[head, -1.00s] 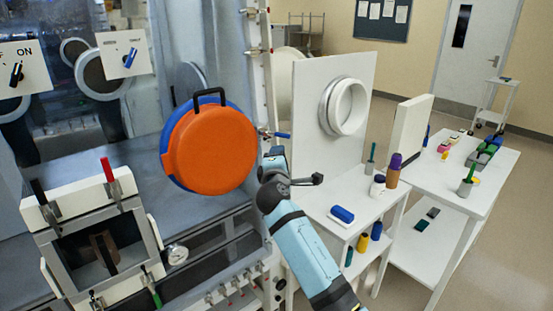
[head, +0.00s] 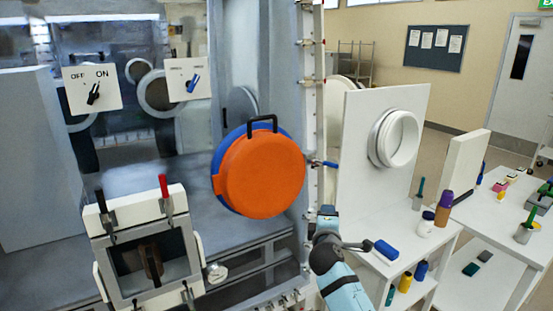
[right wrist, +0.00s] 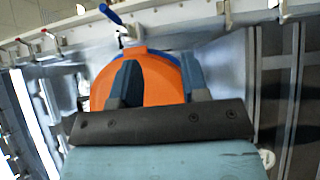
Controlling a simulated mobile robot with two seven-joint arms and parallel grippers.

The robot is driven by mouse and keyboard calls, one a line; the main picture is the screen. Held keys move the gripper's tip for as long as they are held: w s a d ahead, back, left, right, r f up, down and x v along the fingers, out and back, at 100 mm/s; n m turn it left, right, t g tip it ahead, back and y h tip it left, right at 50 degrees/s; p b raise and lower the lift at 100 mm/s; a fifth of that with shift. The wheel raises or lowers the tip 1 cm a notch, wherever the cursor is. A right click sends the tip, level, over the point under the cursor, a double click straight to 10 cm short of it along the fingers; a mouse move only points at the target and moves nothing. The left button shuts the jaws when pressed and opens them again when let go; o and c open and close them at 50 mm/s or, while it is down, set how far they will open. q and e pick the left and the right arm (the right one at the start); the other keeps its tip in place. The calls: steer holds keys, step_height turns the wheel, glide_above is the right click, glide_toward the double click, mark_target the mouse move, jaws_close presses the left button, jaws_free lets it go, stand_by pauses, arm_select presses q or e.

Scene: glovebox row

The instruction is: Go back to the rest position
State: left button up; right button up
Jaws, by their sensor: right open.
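My right gripper (right wrist: 158,82) is open, with two dark fingers apart and nothing between them in the right wrist view. In the head view my right arm comes in from the bottom, and its gripper end (head: 327,213) is below and right of a round orange cover (head: 262,178) with a blue rim and black handle. The cover also shows behind the fingers in the right wrist view (right wrist: 155,88). A blue-handled lever (head: 325,164) sits beside the cover, above my gripper and apart from it. My left gripper is not in view.
A white panel with a round port (head: 350,120) stands right of my arm. A framed box with red and black clamps (head: 135,208) is at lower left. Floor shows at the far right.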

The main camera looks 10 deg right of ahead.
steer(key=s+f+m+g+y+p, duration=0.1)
steer(key=s+f+m+g+y, duration=0.2)
steer(key=s+f, duration=0.95)
steer(key=s+f+m+g+y+p, duration=0.2)
steer(key=s+f+m+y, duration=0.15)
steer(key=s+f, duration=0.9)
steer(key=s+a+m+g+y+p, duration=0.1)
steer(key=s+m, duration=0.4)
steer(key=s, duration=1.2)
steer(key=shift+m, duration=0.35)
